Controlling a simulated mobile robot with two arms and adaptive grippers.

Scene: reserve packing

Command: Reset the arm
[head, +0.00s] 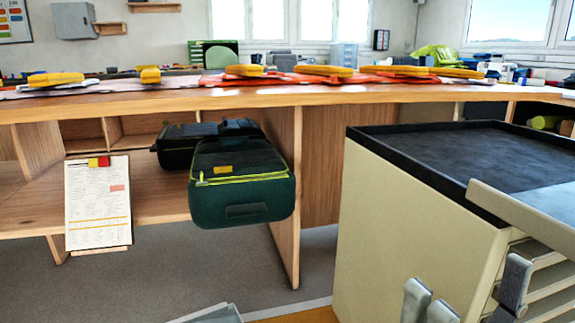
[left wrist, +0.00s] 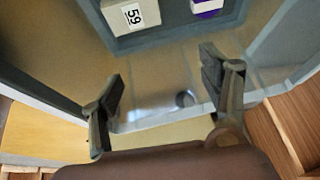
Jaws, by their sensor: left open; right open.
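My right gripper (head: 467,280) shows at the bottom right of the head view, its fingers apart beside the cream cabinet's front. Nothing shows between them. My left gripper (left wrist: 162,88) shows in the left wrist view with its fingers spread wide and nothing between them. A grey-blue tray (left wrist: 178,38) lies beyond those fingers. It holds a white box labelled 59 (left wrist: 130,16) and a white and purple box (left wrist: 207,8), both cut off by the frame. I cannot make out the left gripper in the head view.
A cream cabinet (head: 400,220) with a black top stands at the right, close to my right gripper. A wooden counter (head: 260,98) spans the back. A dark green bag (head: 242,185) sits on its lower shelf, right of a clipboard (head: 98,205). Grey floor lies in front.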

